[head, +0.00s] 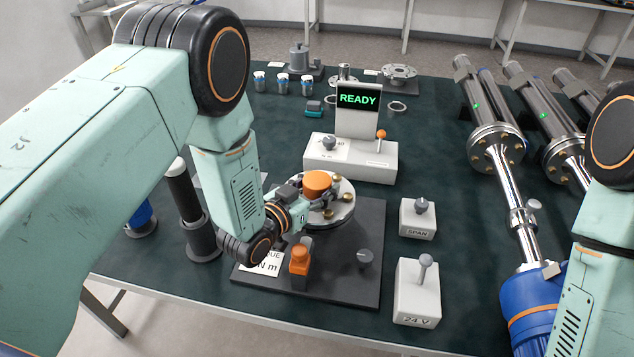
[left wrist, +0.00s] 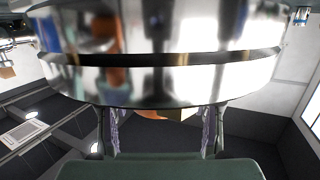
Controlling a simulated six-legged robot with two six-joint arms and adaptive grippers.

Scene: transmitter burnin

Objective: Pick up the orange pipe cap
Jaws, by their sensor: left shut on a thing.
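The orange pipe cap (head: 317,181) is a short round cap at the round metal flange (head: 345,207) with brass knobs, on the dark base plate. My left gripper (head: 308,194) reaches it from the left and is shut on it. In the left wrist view, an orange sliver of the cap (left wrist: 155,114) shows between my two fingers (left wrist: 163,128), below a large shiny metal rim (left wrist: 170,75) that hides the rest. I cannot tell whether the cap is clear of the flange. My right arm shows at the right edge, but its gripper is out of view.
An orange-topped block (head: 299,259) and a dark knob (head: 365,259) stand on the base plate. Behind is a white console (head: 350,160) with a READY screen (head: 358,99). White SPAN (head: 417,219) and 24 V (head: 416,295) boxes stand right. Steel transmitters (head: 497,150) lie further right.

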